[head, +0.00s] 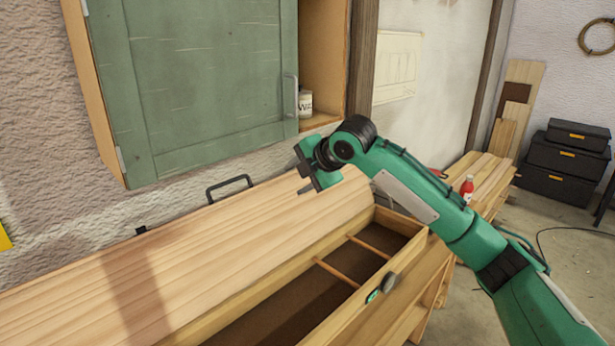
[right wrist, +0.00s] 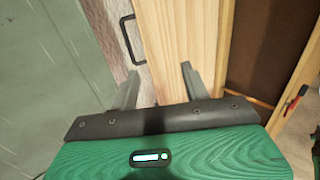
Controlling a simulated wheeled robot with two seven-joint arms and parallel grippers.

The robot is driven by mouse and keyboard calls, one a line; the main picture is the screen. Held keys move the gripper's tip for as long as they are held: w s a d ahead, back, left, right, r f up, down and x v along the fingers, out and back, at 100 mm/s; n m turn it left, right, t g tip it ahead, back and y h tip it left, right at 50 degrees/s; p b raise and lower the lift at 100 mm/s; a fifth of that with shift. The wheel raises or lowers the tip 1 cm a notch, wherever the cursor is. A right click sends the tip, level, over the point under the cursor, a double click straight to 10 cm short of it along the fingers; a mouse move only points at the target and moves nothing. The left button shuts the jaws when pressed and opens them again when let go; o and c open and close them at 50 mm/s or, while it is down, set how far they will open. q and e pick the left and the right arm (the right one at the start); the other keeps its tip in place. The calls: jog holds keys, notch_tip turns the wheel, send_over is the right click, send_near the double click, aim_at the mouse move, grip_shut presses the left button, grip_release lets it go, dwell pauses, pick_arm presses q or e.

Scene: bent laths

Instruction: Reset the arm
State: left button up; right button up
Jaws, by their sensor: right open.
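My right arm (head: 445,215) is green and reaches in from the lower right. My right gripper (head: 303,172) is open and empty above the far right part of the wooden worktop (head: 110,290), in front of the green cabinet. In the right wrist view its two grey fingers (right wrist: 160,85) stand apart with bare wood between them. My left arm and gripper are not in view.
A green cabinet door (head: 200,80) stands ajar, with a can (head: 305,103) inside. An open drawer (head: 300,305) with wooden dividers lies below my right arm. A black handle (head: 229,185) is near the wall. A red bottle (head: 466,187) stands further right.

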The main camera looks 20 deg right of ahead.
jog(key=s, duration=0.1)
jog(key=s+d, duration=0.1)
jog(key=shift+s+r, duration=0.2)
jog(key=shift+s, duration=0.15)
jog(key=shift+w, duration=0.1)
